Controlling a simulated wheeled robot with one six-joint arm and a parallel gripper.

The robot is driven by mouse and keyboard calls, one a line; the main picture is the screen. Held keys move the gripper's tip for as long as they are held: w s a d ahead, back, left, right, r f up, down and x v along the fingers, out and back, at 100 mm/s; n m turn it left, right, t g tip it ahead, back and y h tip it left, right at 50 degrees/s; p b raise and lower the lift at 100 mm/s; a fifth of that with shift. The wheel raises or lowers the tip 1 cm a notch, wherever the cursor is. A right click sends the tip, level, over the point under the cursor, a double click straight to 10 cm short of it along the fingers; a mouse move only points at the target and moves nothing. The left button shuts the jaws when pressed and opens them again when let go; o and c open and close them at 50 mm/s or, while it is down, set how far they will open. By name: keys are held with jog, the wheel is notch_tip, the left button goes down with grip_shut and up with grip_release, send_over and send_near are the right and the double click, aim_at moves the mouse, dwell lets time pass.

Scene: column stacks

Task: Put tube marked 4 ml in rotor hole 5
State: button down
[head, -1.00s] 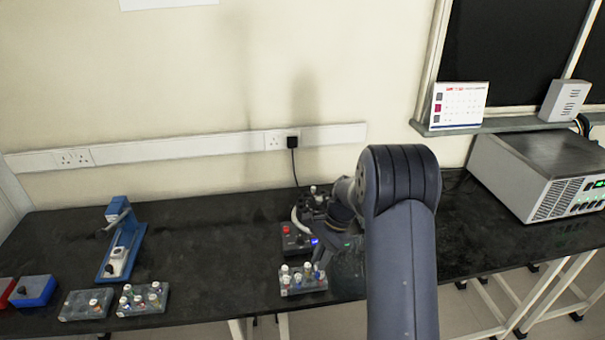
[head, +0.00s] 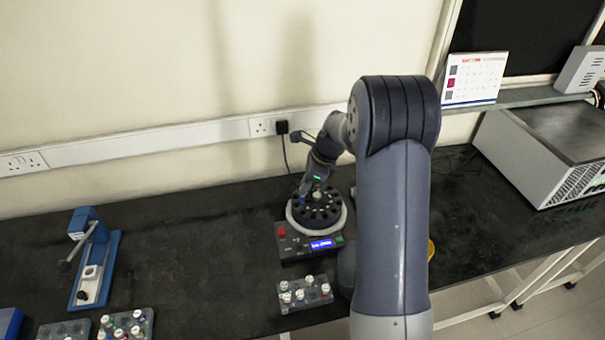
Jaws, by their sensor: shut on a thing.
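The round black rotor (head: 328,214) with its ring of holes sits in the centrifuge (head: 290,243), a dark box with a light rim, a red button and a lit blue display. My gripper (head: 314,188) is over the far left part of the rotor, pointing down. It is shut on a tube (head: 316,195), of which only a small bluish bit shows; its mark cannot be read. I cannot tell whether the tube is above a hole or partly in one. The hole numbers are too small to read. A grey rack (head: 308,303) with several capped tubes stands in front of the centrifuge.
Two more grey racks (head: 146,313) stand at the front left, beside a blue stand-like device (head: 110,270). A large grey instrument (head: 555,150) is at the right. A yellow round thing (head: 431,249) lies partly behind my arm. The bench between the blue device and the centrifuge is clear.

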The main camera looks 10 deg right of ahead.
jog(key=shift+f+b, duration=1.65)
jog(key=shift+f, duration=0.25)
jog(key=shift+p, duration=0.35)
jog(key=shift+f, duration=0.6)
dwell(0.6)
jog(key=shift+f+b, duration=1.05)
jog(key=shift+f, duration=0.25)
jog(key=c, duration=1)
grip_release()
